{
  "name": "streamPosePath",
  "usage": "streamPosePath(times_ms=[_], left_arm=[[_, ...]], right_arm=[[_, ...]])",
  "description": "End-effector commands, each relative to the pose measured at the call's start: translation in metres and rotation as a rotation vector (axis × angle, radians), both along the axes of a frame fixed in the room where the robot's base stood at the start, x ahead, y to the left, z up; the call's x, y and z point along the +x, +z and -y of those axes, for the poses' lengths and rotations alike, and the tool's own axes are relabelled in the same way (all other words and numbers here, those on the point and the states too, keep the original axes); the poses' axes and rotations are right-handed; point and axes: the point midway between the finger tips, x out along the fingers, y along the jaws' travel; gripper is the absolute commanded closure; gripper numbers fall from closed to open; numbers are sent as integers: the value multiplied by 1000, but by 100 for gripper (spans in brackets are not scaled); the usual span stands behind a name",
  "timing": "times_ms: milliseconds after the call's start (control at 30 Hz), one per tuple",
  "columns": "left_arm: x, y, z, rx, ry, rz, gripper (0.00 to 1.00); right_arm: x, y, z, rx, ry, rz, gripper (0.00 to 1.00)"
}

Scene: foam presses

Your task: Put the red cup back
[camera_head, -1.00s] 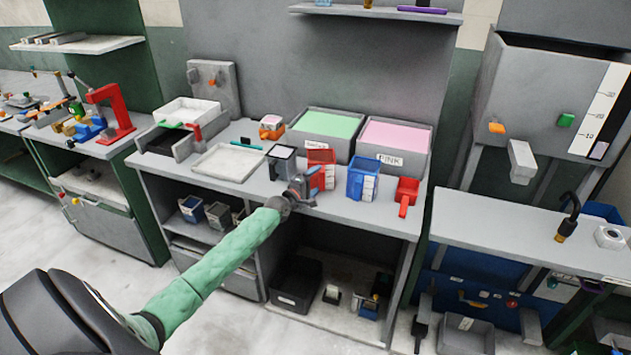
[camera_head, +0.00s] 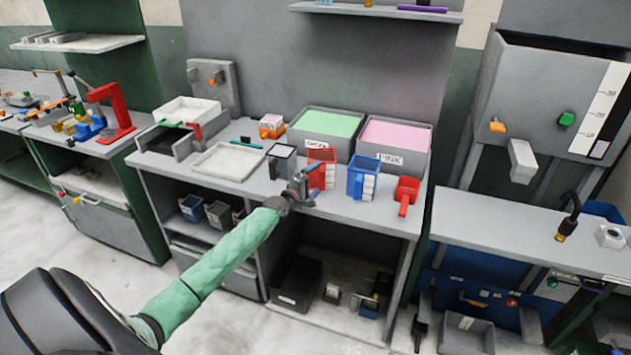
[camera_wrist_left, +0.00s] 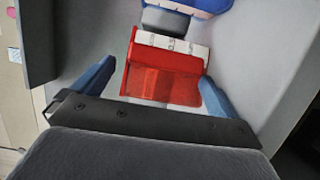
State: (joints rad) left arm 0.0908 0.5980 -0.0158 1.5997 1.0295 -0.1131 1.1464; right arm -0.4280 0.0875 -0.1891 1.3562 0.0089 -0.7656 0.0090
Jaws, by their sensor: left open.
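The red cup (camera_head: 321,155) stands on the grey bench, between a grey cup (camera_head: 283,158) and a blue cup (camera_head: 360,170). My left gripper (camera_head: 306,178) is open just in front of the red cup and partly hides its lower part. In the left wrist view the red cup (camera_wrist_left: 165,78), with a white marked band, lies between and beyond the two blue fingertips (camera_wrist_left: 156,80). Whether either finger touches it cannot be told. My right gripper is not in view.
A red scoop (camera_head: 406,188) lies right of the blue cup. Bins with green (camera_head: 327,124) and pink (camera_head: 397,137) contents stand behind. An empty pale tray (camera_head: 228,161) sits to the left. The bench's front edge is close under my left gripper.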

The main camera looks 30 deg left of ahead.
Motion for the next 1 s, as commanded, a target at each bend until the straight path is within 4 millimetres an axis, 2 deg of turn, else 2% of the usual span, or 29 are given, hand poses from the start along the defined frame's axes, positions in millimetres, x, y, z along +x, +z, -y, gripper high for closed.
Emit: streamPosePath(times_ms=[100, 233, 600, 900, 967, 1000], left_arm=[[-17, -5, 0, -2, -1, -3, 2], [-37, -6, -2, -1, 0, -2, 2], [-90, -4, -7, 1, -1, -2, 2], [-111, -4, -8, 3, -1, -4, 2], [-114, -12, -5, 17, -3, -18, 2], [-116, -23, 0, 35, -7, -35, 2]], right_arm=[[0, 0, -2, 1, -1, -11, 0], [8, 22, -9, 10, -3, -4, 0], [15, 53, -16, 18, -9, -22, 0], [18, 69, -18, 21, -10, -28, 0], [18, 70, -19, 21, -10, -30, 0], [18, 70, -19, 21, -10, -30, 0]])
